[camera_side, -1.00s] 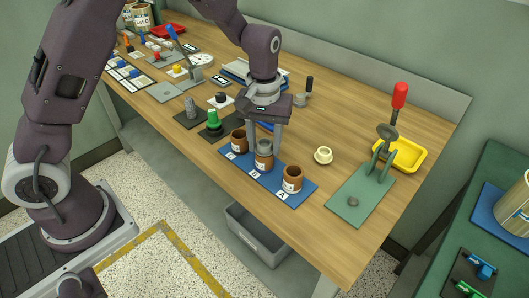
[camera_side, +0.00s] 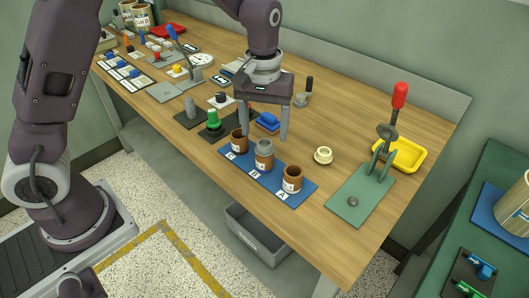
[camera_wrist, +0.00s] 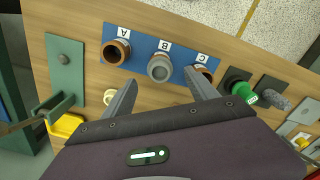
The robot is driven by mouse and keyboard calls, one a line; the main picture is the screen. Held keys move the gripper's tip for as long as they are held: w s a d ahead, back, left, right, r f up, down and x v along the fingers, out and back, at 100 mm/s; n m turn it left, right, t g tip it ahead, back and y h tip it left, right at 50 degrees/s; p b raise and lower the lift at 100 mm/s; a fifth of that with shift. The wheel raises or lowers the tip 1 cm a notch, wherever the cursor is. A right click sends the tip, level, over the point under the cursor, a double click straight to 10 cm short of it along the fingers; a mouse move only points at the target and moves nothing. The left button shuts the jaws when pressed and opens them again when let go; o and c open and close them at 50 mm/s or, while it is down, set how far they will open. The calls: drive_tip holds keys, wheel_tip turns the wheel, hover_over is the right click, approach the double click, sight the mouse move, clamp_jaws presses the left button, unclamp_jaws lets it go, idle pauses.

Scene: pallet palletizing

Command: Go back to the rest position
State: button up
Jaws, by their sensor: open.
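My gripper (camera_side: 264,137) is open and empty, above and a little behind the blue mat (camera_side: 241,172) with brown cups. In the wrist view, its two fingers (camera_wrist: 162,88) are spread apart below the row. Cup A (camera_side: 292,180) and cup C (camera_side: 238,143) are brown; cup B (camera_side: 263,163) in the middle has a grey round piece (camera_side: 265,147) in its top. The wrist view shows the grey piece (camera_wrist: 160,67) at B, cup A (camera_wrist: 116,51) open beside it, and cup C (camera_wrist: 201,76) partly hidden by a finger.
A green plate (camera_side: 350,209) with a red-handled tool (camera_side: 399,96) and a yellow tray (camera_side: 411,155) stand at right. A cream ring-like piece (camera_side: 323,155) lies on the wooden bench between. A green-knobbed piece (camera_side: 213,121) and a blue block (camera_side: 268,121) are near my gripper.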

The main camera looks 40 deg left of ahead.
drive_tip(key=s+a+r+m+t+h, duration=0.1)
drive_tip(key=s+a+r+m+t, duration=0.1)
drive_tip(key=s+r, duration=1.05)
drive_tip(key=s+a+r+m+t+y, duration=0.1)
drive_tip(key=s+r+m+t, duration=0.1)
drive_tip(key=s, duration=1)
drive_tip(key=shift+a+m+t, duration=0.15)
drive_tip(key=shift+m+t, duration=0.55)
drive_tip(key=shift+m, duration=0.3)
drive_tip(key=shift+w, duration=0.1)
